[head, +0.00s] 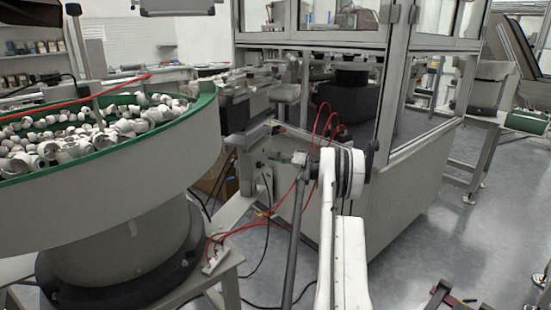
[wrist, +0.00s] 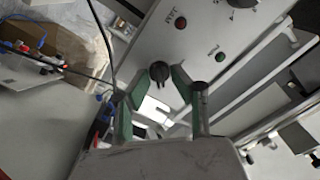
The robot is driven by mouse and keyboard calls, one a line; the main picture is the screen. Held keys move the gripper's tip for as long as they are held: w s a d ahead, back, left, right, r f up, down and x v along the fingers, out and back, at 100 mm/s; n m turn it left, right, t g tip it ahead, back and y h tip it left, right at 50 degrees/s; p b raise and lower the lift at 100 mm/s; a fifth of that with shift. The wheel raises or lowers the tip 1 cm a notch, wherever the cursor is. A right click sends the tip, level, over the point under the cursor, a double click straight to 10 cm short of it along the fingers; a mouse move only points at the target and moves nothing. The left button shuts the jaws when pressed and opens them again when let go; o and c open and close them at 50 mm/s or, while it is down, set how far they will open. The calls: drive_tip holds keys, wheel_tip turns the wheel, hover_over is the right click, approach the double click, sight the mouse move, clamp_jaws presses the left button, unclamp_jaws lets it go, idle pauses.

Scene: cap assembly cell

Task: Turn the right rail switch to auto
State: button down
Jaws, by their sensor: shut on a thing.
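A black rotary switch knob (wrist: 157,71) sits on a light grey control panel (wrist: 140,45) in the wrist view. My gripper (wrist: 158,80) has its green-padded fingertips on either side of this knob and is shut on it. The knob's marks are too small or hidden to read, so its setting cannot be told. A second black knob (wrist: 243,3) is at the top edge of the wrist view, apart from my gripper. In the head view, my gripper (head: 279,158) reaches left to the machine's side, and the knob cannot be made out there.
A red button (wrist: 180,22) and a green button (wrist: 220,57) are close to the held knob. In the head view, a bowl feeder (head: 140,165) full of white caps stands left. Red hoses (head: 265,212) and cables hang near my arm. Open floor (head: 425,245) lies right.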

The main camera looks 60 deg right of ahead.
idle(0.4)
drive_tip(key=c, duration=1.5)
unclamp_jaws()
drive_tip(key=shift+s, duration=0.1)
drive_tip(key=v, duration=1.2)
